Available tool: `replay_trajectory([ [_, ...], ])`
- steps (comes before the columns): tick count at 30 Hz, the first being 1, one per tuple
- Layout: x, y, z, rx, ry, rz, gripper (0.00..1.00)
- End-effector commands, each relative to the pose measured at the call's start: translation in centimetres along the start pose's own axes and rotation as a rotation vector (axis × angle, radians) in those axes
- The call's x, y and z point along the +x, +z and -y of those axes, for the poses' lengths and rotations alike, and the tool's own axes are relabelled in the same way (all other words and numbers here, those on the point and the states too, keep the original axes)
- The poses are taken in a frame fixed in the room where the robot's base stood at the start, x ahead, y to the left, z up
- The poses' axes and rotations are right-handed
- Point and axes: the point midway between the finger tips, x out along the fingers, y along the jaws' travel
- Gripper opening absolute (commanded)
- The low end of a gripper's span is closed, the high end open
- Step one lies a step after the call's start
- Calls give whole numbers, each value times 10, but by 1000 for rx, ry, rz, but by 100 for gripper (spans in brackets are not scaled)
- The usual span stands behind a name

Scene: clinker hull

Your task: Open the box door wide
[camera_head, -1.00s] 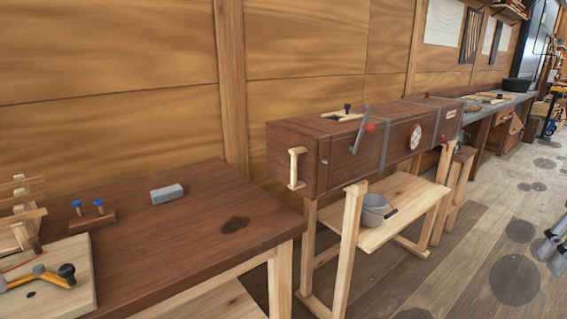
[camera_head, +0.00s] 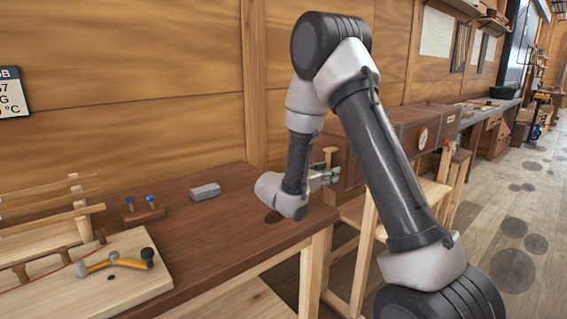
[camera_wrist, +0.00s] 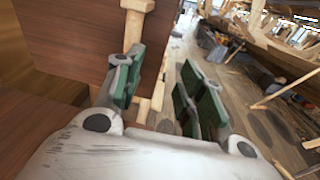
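The long dark wooden box (camera_head: 409,140) stands on a pale stand along the wall; my arm covers much of it in the head view. Its end door (camera_wrist: 60,40) is a brown panel in the wrist view, and I cannot tell whether it is ajar. The pale door handle (camera_wrist: 133,25) is at the top of the wrist view, just beyond the left finger; its top also shows in the head view (camera_head: 330,151). My gripper (camera_head: 328,177) is by the handle. In the wrist view my gripper (camera_wrist: 160,75) is open, with nothing clearly between its green pads.
The dark-topped table (camera_head: 230,235) lies below and left of my gripper. It bears a grey block (camera_head: 205,191), blue-topped pegs (camera_head: 141,201) and a board (camera_head: 70,285) with a yellow-handled tool (camera_head: 108,262). Open floor lies to the right.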

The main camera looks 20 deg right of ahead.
Motion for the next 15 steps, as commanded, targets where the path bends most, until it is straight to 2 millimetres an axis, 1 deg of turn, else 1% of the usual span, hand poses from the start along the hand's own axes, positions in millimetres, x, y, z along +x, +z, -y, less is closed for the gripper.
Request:
replay_trajectory([
  [1,-3,6,-11,-11,42,25,39],
  [3,-7,13,-22,-27,88,57,39],
  [6,-5,20,-26,-45,104,86,39],
  [8,2,21,-27,-51,102,86,39],
  [15,43,24,-30,-50,100,84,39],
])
